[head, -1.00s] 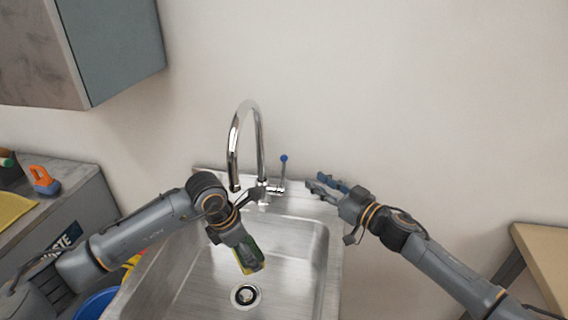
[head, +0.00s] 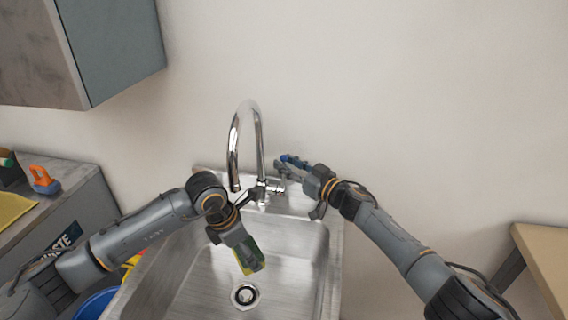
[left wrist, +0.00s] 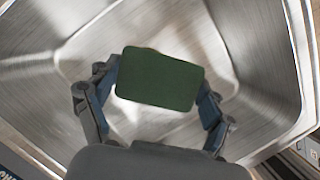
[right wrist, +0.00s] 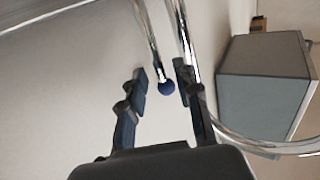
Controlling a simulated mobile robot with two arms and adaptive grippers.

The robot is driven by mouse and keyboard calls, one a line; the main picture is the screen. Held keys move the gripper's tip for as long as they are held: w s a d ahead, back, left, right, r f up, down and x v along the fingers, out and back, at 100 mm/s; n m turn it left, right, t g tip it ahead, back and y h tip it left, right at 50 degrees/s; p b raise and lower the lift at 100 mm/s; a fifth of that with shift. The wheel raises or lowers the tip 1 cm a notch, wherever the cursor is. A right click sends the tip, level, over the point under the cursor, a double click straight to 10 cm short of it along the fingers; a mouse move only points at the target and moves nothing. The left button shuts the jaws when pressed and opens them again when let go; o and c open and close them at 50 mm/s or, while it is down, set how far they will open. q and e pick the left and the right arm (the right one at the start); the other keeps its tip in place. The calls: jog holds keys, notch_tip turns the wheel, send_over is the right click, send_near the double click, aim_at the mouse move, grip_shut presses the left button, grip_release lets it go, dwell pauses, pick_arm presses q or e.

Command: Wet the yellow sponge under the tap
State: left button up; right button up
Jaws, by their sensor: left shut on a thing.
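The sponge (head: 250,257) is in my left gripper (head: 243,250), over the sink basin (head: 290,262). It is yellow with a green face. The left wrist view shows that green face (left wrist: 160,79) between the two fingers, which are shut on it. The chrome tap (head: 256,125) arches above, its spout end up and left of the sponge. No water shows.
A wall cabinet (head: 110,50) hangs at upper left. A counter (head: 60,185) with an orange-handled item (head: 42,178) stands left. A blue bucket (head: 97,304) is below it. A wooden table (head: 545,255) is at right. The drain (head: 245,295) is in the basin floor.

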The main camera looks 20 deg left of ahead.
jog(key=shift+w+a, duration=0.25)
jog(key=shift+a, duration=0.4)
jog(key=shift+c, duration=0.2)
grip_shut()
